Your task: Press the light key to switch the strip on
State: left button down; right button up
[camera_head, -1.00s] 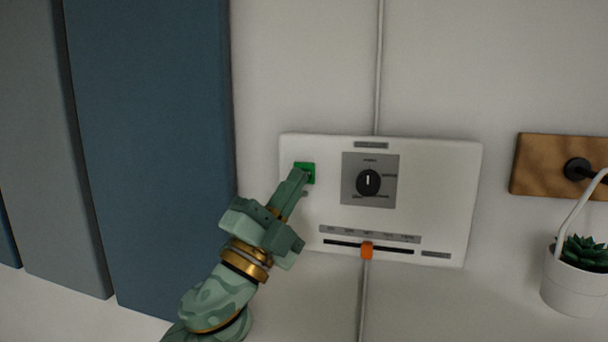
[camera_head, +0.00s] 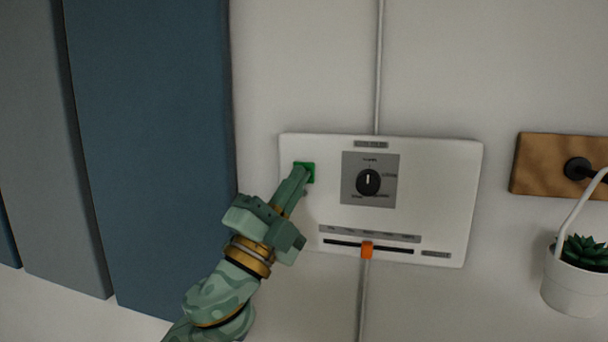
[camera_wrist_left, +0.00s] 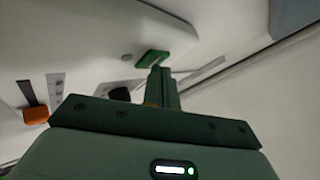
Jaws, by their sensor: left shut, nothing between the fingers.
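The green light key (camera_head: 309,167) sits at the upper left of a white wall panel (camera_head: 440,180). My left gripper (camera_head: 299,173) is shut and empty, its fingertips at the lower part of the key and hiding some of it. In the left wrist view, the fingertips (camera_wrist_left: 160,70) reach the near edge of the green key (camera_wrist_left: 150,57). I cannot tell whether the key is pressed in. My right gripper is not in view.
The panel also has a black rotary dial (camera_head: 368,182) and a slider with an orange knob (camera_head: 366,250). Blue wall padding (camera_head: 150,150) stands at the left. A wooden block (camera_head: 540,165) and a potted succulent (camera_head: 575,285) are at the right.

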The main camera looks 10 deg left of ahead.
pick_arm(q)
jog(key=shift+w, duration=0.1)
dwell(0.4)
jog(key=shift+s, duration=0.6)
jog(key=s+p, duration=0.2)
jog(key=s, duration=0.4)
jog(key=shift+a, duration=0.15)
dwell(1.9)
